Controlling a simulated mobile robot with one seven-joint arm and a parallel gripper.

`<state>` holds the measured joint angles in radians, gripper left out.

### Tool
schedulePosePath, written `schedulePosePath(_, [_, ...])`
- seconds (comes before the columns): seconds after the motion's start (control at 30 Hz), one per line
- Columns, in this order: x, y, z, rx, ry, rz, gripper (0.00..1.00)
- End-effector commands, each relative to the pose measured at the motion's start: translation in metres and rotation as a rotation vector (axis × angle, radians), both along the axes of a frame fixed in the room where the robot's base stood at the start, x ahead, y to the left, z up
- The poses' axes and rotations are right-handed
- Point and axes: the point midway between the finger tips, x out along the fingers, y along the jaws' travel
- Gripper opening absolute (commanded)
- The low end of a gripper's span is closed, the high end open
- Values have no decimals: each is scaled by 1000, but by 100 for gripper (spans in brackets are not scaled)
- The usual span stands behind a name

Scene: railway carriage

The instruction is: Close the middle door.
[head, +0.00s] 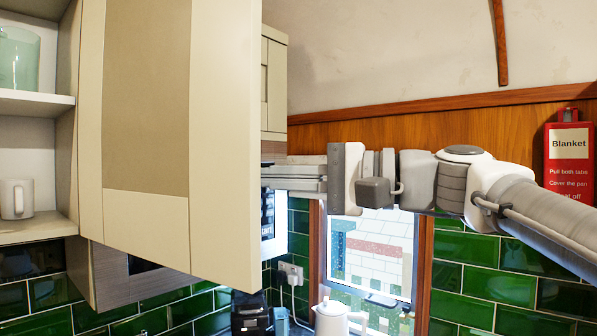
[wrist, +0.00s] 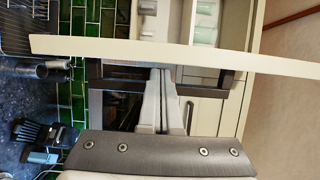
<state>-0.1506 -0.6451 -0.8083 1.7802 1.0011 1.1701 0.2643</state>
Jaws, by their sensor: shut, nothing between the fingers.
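A cream cabinet door with a beige panel (head: 146,95) stands open in the head view, large in the foreground; I take it as the middle door. In the wrist view the door (wrist: 200,54) shows nearly edge-on as a long cream strip. My gripper (head: 272,180) comes from the right, its fingers reaching to the door's free right edge, with the tips partly hidden behind it. In the wrist view my gripper (wrist: 161,73) has its fingers together and empty, tips close to the door strip. I cannot tell whether they touch it.
Open shelves (head: 36,103) at left hold a green glass (head: 19,57) and a white mug (head: 18,199). Another cream cabinet door (head: 274,82) is further back. A white kettle (head: 338,318) stands below by the window. A red blanket box (head: 569,160) hangs at right.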

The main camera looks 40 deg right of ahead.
Motion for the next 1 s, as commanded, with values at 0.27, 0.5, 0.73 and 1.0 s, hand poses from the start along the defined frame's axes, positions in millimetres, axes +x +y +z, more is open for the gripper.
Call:
schedulePosePath(0.27, [18, 10, 0, 0, 0, 0, 0])
schedulePosePath(0.5, [18, 10, 0, 0, 0, 0, 0])
schedulePosePath(0.73, [17, 13, -1, 0, 0, -8, 0])
schedulePosePath(1.0, [10, 36, -3, -3, -1, -58, 0])
